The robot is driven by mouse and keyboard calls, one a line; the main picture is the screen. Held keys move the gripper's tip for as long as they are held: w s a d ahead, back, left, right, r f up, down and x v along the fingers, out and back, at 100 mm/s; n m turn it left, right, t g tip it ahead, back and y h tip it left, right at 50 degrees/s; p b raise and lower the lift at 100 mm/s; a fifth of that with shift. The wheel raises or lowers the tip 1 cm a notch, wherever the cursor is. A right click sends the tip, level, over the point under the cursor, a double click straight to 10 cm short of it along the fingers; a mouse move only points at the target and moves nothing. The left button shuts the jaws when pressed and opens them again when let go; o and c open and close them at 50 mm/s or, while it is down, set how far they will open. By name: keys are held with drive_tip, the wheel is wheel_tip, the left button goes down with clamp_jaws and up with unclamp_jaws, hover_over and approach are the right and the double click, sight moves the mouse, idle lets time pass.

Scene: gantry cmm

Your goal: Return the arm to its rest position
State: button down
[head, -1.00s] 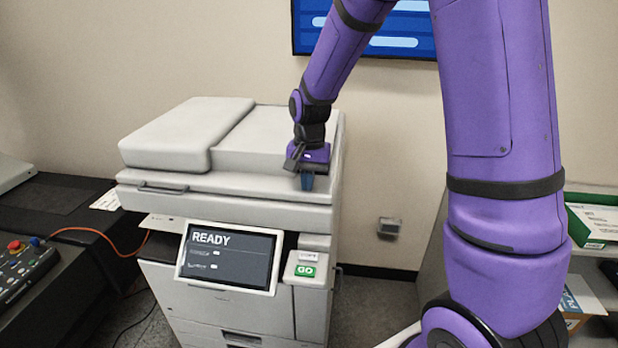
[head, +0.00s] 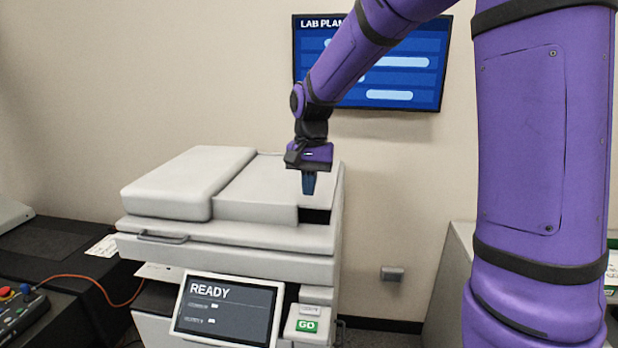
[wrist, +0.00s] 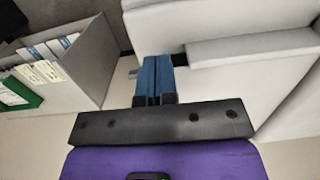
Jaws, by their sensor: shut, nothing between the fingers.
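My purple arm reaches in from the upper right in the head view. My gripper (head: 308,184) points down in front of the right end of the copier's lid, with its blue fingers together and nothing between them. In the wrist view the blue fingers of my gripper (wrist: 154,82) also lie side by side. The grey copier (head: 240,240) stands at the centre with its lid down. Whether the fingertips touch the copier is hard to tell; they look apart from it.
The copier's screen (head: 227,308) reads READY, and a green GO button (head: 307,326) is beside it. A black bench (head: 65,275) with a control box (head: 20,315) is at left. A wall screen (head: 420,65) hangs behind my arm. A shelf unit with folders (wrist: 45,60) shows in the wrist view.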

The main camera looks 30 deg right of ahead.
drive_tip(key=shift+r, duration=1.05)
drive_tip(key=s+r+n+t, duration=0.3)
drive_tip(key=s, duration=0.9)
drive_tip(key=s+r+n+t, duration=0.2)
drive_tip(key=s+r+n, duration=0.1)
drive_tip(key=s, duration=1)
drive_tip(key=shift+s+d+r+n+t+h, duration=0.15)
drive_tip(key=shift+s+d+n+t+h, duration=0.1)
drive_tip(key=shift+n+t+h, duration=0.25)
